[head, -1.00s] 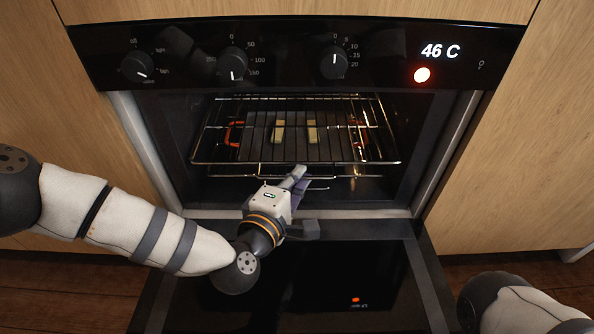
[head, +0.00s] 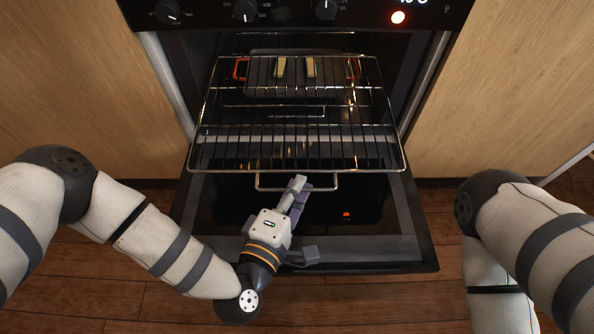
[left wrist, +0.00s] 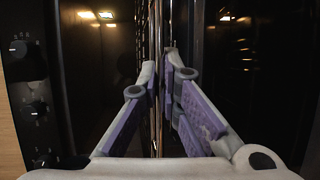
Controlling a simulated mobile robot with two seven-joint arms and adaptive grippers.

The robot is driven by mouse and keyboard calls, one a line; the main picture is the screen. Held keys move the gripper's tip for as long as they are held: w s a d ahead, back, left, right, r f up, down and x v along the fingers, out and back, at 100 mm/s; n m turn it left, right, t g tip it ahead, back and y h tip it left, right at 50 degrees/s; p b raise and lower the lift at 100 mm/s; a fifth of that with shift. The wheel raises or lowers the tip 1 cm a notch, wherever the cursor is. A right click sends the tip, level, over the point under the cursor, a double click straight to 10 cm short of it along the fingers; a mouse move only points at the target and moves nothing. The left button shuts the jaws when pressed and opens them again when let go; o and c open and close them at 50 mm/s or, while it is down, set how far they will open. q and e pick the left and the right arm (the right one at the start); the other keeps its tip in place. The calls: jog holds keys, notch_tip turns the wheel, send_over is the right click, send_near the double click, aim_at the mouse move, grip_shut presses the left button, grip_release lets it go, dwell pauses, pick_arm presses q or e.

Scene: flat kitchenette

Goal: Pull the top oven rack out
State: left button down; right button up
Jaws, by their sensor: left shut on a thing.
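The top oven rack (head: 225,171) is a silver wire grid. It extends out of the oven (head: 186,85), with its front part above the open door. A wire loop handle (head: 333,184) hangs at its front edge. My left gripper (head: 297,186) has its purple-padded fingers shut on this handle. In the left wrist view the fingers (left wrist: 160,75) close around thin vertical-looking metal bars (left wrist: 157,120). The exact contact point is partly hidden by the fingers. My right arm shows at the right edge of the head view, but its gripper is out of view.
The oven door (head: 390,250) lies open and flat below the rack. A dark tray (head: 262,88) with orange handles and two pale yellow sticks (head: 310,67) is at the back; whether it rests on this rack is unclear. Wooden cabinets (head: 75,90) flank the oven.

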dwell(0.3)
pick_arm(q)
jog(key=c, duration=1.8)
grip_release()
jog(key=shift+o, duration=0.2)
jog(key=shift+s, duration=0.1)
jog(key=v, duration=1.2)
jog(key=shift+r, duration=0.1)
